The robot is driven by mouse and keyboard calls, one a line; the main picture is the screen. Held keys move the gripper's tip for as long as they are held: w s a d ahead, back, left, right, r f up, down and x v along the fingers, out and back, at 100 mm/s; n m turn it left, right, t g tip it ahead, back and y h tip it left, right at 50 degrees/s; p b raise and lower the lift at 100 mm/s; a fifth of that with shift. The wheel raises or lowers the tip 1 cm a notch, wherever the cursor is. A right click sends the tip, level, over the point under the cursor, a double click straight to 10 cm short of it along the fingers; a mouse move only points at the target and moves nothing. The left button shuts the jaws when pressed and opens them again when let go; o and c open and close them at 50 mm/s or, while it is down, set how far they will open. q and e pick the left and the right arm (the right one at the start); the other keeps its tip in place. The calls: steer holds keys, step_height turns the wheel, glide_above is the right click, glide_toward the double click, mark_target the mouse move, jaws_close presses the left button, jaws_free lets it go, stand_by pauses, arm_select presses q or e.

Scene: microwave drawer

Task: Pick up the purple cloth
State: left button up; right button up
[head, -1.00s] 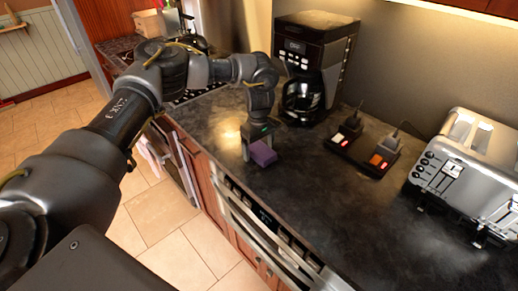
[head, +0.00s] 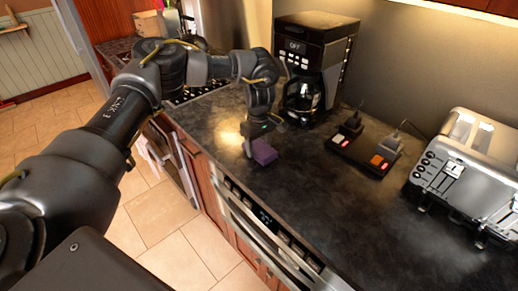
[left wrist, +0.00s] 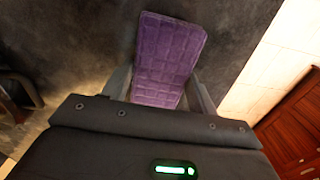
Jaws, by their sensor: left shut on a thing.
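The purple cloth (head: 264,152) is a small block-like folded piece with a grid texture. It is at the dark countertop near its front edge in the head view. My left gripper (head: 255,148) comes down over it. In the left wrist view the cloth (left wrist: 168,58) lies between the two fingers of my left gripper (left wrist: 160,88), which are shut on it. I cannot tell whether the cloth touches the counter. My right gripper is not in view.
A black coffee maker (head: 312,65) stands behind the gripper. A dark block with switches and plugs (head: 364,150) and a silver toaster (head: 465,170) are to the right. The dark counter (head: 310,205) between them and the front edge is clear.

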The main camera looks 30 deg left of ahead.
arm_select(q)
steer(key=r, duration=0.1)
steer(key=r+b, duration=0.1)
steer(key=shift+s+r, duration=0.3)
steer(key=shift+r, duration=0.05)
steer(key=s+r+b, duration=0.2)
steer(key=s+r, duration=0.7)
steer(key=s, duration=0.4)
steer(key=shift+s+a+r, duration=0.15)
steer(key=shift+s+a, duration=0.1)
steer(key=shift+a, duration=0.05)
